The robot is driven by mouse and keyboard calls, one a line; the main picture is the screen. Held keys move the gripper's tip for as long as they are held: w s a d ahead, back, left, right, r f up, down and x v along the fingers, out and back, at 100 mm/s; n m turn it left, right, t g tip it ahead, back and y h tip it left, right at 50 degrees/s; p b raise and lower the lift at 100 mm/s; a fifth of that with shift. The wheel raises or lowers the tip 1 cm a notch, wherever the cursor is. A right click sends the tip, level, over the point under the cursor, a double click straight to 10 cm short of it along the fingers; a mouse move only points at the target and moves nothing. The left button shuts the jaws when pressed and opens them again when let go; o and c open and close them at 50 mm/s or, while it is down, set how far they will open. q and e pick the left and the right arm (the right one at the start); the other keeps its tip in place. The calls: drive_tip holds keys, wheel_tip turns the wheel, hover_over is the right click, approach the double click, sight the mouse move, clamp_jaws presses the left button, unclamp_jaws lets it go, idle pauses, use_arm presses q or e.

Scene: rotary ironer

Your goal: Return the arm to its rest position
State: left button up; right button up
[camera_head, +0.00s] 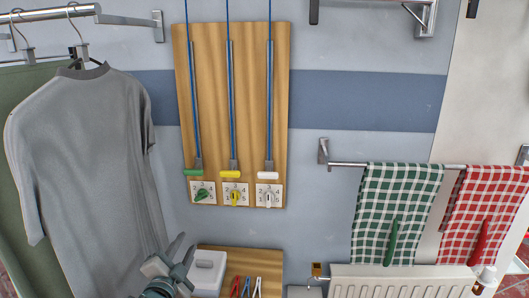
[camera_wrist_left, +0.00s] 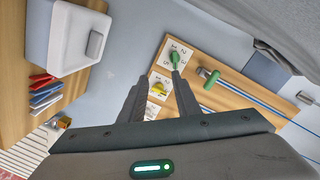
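My left gripper (camera_head: 180,252) is at the bottom of the head view, in front of the grey shirt's lower right side and beside the white box. Its two fingers are apart with nothing between them. In the left wrist view the open left gripper (camera_wrist_left: 158,80) points toward the wooden board, with the green knob (camera_wrist_left: 174,58) beyond the fingertips. The fingers look apart from the board. The rest of the left arm is out of the head view. My right gripper is in neither view.
The wooden board (camera_head: 210,100) carries cords with coloured handles above numbered dials. A grey shirt (camera_head: 85,150) hangs at left. A white box (camera_head: 208,272) stands on a wooden shelf (camera_head: 240,262) with coloured pegs. Checked towels (camera_head: 395,200) hang at right above a radiator (camera_head: 400,285).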

use_arm(q)
drive_tip(key=s+d+f+n+g, duration=0.1)
drive_tip(key=s+f+n+g, duration=0.35)
drive_tip(key=s+f, duration=0.85)
drive_tip(key=s+f+n+g, duration=0.4)
drive_tip(key=s+f, duration=0.6)
drive_tip(key=s, duration=0.7)
drive_tip(key=s+d+f+g, duration=0.1)
drive_tip(key=s+g, duration=0.2)
drive_tip(key=s, duration=0.4)
drive_tip(key=s+f+g, duration=0.2)
drive_tip(key=s, duration=0.5)
wheel_tip(320, 180, down, 28)
drive_tip(key=s+g, duration=0.1)
drive_tip(key=s, duration=0.1)
drive_tip(key=s+a+f+g, duration=0.1)
drive_tip(key=s+a+f, duration=0.1)
drive_tip(key=s+f, duration=1.5)
drive_tip(key=shift+a, duration=0.35)
drive_tip(key=shift+f+g, duration=0.1)
drive_tip(key=shift+g, duration=0.15)
